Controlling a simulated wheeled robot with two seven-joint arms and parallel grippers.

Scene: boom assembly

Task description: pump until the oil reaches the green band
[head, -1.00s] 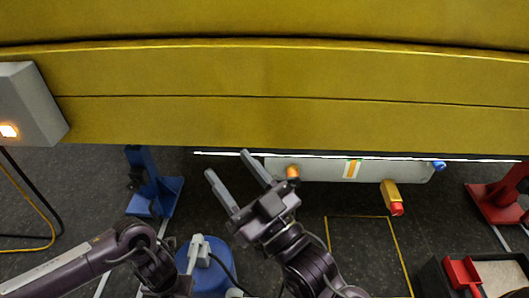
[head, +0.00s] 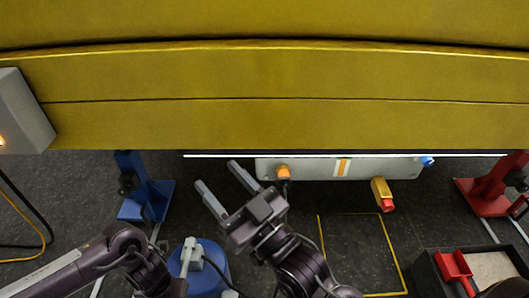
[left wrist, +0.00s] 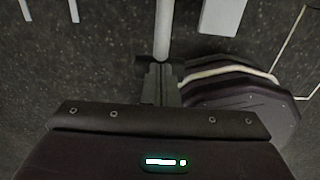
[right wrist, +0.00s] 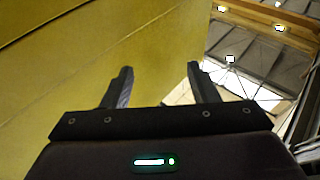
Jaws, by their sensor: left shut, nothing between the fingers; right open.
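A pale panel (head: 310,170) hangs under the yellow beam. It carries a small striped strip (head: 343,167) with white, orange and a little green; an oil level cannot be read at this size. No pump handle can be made out for certain. My right gripper (head: 217,176) is open and empty, left of the panel; in the right wrist view (right wrist: 159,70) its fingers point toward the yellow surface. My left gripper (left wrist: 160,82) is shut and empty, beside a pale rod (left wrist: 163,30).
The yellow beam (head: 270,75) spans the view. A blue stand (head: 145,195) and a red stand (head: 490,195) are below it. The yellow-outlined floor is clear.

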